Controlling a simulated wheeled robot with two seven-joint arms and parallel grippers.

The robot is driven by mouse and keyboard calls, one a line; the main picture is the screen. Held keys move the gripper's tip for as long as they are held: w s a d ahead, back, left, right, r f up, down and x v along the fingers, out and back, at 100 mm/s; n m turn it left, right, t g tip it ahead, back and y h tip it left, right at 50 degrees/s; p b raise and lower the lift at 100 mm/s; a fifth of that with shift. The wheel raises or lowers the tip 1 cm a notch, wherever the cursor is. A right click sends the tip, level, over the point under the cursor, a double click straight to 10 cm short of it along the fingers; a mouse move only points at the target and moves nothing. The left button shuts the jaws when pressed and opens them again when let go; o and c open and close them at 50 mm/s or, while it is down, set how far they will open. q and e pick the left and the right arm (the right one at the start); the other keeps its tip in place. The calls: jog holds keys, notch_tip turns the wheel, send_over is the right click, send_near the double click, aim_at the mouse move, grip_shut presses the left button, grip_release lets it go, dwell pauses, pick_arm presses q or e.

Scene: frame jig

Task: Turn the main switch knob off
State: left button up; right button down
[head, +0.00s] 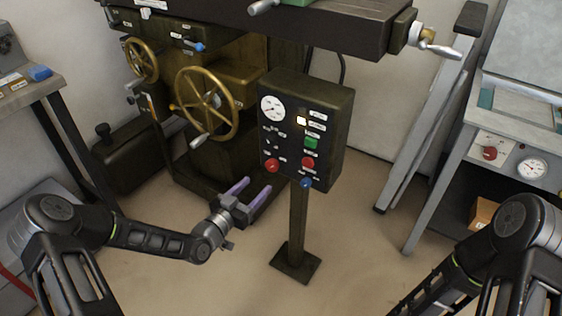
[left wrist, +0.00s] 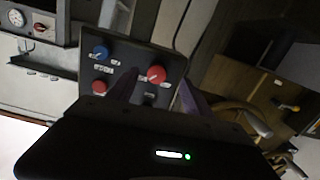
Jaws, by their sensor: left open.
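A dark control box (head: 333,115) stands on a post. Its face has a red knob (head: 272,165) at lower left, a second red control (head: 308,162) at right, and a blue knob (head: 306,182) below that. The labels are too small to read, so I cannot tell which is the main switch. My left gripper (head: 258,185) is open and empty, its purple fingers apart, below and left of the box. In the left wrist view the box looks upside down; the lower-left red knob (left wrist: 156,74) shows between the fingers, apart from them. My right gripper is out of view.
A brass handwheel (head: 207,103) on the machine stands left of the box. The machine's dark table (head: 330,28) overhangs behind. A grey bench (head: 480,145) with a red knob and gauge is at right. The floor before the post is clear.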

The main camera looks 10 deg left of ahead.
aim_at(270, 168)
pick_arm(q)
jog(key=shift+r+m+h, duration=0.3)
jog(key=shift+r+m, duration=0.2)
jog(key=shift+r, duration=0.2)
jog(key=shift+w, duration=0.1)
jog(key=x, duration=0.7)
jog(key=shift+w+d+r, duration=0.1)
jog(key=shift+w, duration=0.25)
grip_shut()
